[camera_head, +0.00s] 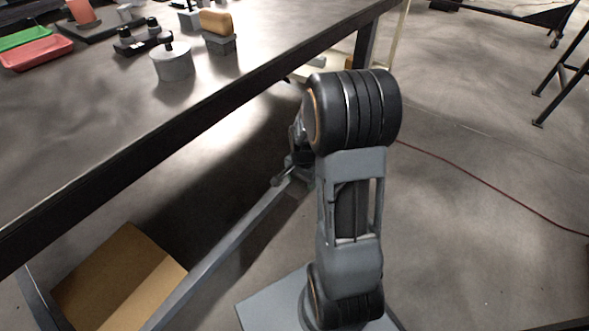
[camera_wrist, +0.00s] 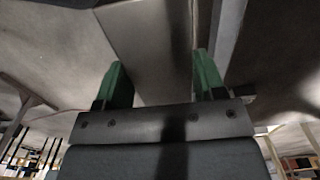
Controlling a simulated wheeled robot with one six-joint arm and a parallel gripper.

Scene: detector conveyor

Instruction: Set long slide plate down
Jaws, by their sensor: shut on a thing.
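In the wrist view, my gripper (camera_wrist: 160,80) shows its two green-padded fingers spread to either side of a broad, smooth grey plate (camera_wrist: 148,40), which I take to be the long slide plate. In the head view, my arm hides most of the gripper area, and I cannot make out the plate there. My arm stands beside the table's dark front edge.
The metal table (camera_head: 90,140) holds a grey cylinder with a knob (camera_head: 173,64), a tan-topped block (camera_head: 216,24), a red tray (camera_head: 38,53) and a green tray (camera_head: 25,38). A cardboard box (camera_head: 118,280) is below. A red cable (camera_head: 480,185) crosses open floor at right.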

